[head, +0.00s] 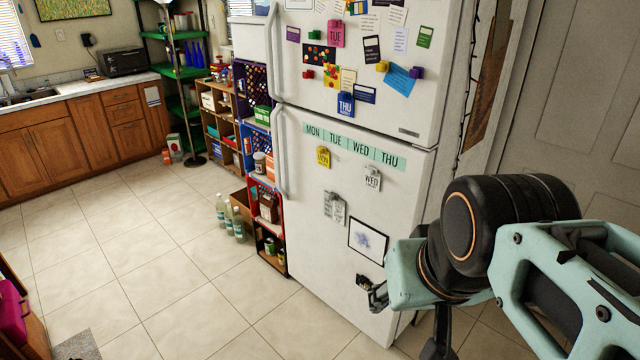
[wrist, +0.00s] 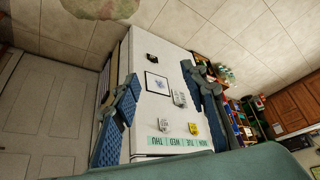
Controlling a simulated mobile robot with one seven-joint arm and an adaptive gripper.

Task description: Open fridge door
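The white fridge (head: 345,215) stands in the middle of the head view, with an upper door (head: 290,75) and a larger lower door (head: 310,235). Both doors look shut. A long white handle (head: 281,150) runs down the left edge of the lower door, and another handle (head: 275,50) is on the upper door. My gripper (wrist: 162,75) is open and empty, with blue-padded fingers wide apart. The wrist view shows the lower door (wrist: 150,115) between the fingers. In the head view, my arm hides most of the gripper, low on the right, well away from the handles.
Magnets and notes cover the fridge doors. Crate shelves (head: 257,115) stand close beside the fridge's left side, with several bottles (head: 230,218) on the floor before them. The tiled floor (head: 150,250) at left is clear. A grey door (head: 585,110) is at right.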

